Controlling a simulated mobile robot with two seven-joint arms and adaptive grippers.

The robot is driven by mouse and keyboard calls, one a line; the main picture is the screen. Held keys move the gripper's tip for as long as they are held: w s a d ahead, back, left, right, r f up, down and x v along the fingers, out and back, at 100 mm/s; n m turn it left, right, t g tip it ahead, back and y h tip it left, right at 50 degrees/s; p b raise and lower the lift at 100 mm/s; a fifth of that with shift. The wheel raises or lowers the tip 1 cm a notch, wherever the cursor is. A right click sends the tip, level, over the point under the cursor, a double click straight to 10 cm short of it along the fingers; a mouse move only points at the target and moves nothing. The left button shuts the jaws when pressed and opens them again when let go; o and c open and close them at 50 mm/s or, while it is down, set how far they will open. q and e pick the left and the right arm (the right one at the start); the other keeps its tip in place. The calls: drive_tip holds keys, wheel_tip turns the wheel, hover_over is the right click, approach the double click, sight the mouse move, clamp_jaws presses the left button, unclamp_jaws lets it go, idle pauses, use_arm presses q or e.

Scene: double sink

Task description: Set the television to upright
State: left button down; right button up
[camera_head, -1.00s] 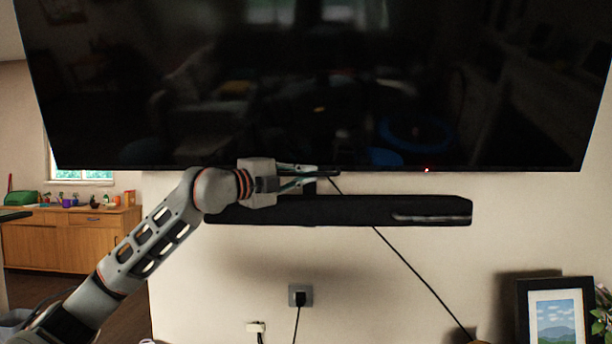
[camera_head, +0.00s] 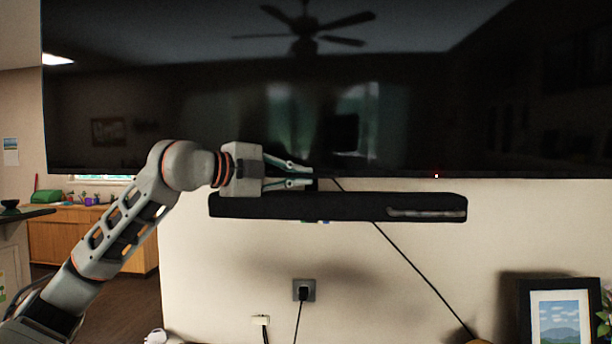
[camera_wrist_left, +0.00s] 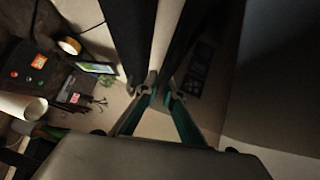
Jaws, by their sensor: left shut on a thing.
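The television (camera_head: 420,110) is a large black glossy wall screen filling the upper head view. Its left side runs nearly vertical in the picture, and its face reflects a ceiling fan. Its right and upper edges are out of frame. My left gripper (camera_head: 312,176) is at its lower edge, left of the middle, shut on it with one finger over the front. In the left wrist view the gripper's fingertips (camera_wrist_left: 158,92) are near long dark surfaces; I cannot tell which is the television. The mount behind the screen is mostly hidden. My right gripper is not in view.
A black soundbar (camera_head: 340,207) hangs on the wall just below the television and my gripper. A cable (camera_head: 410,262) runs down right from behind. A picture frame (camera_head: 560,315) stands at lower right. A wooden cabinet (camera_head: 70,238) is at the far left.

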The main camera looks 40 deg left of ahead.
use_arm(q)
drive_tip(key=shift+s+d+r, duration=0.2)
drive_tip(key=shift+s+d, duration=0.25)
drive_tip(key=shift+s, duration=0.35)
drive_tip(key=shift+s+d+g, duration=0.15)
drive_tip(key=shift+d+g, duration=0.05)
drive_tip(key=shift+g, duration=0.1)
drive_tip(key=shift+f, duration=0.25)
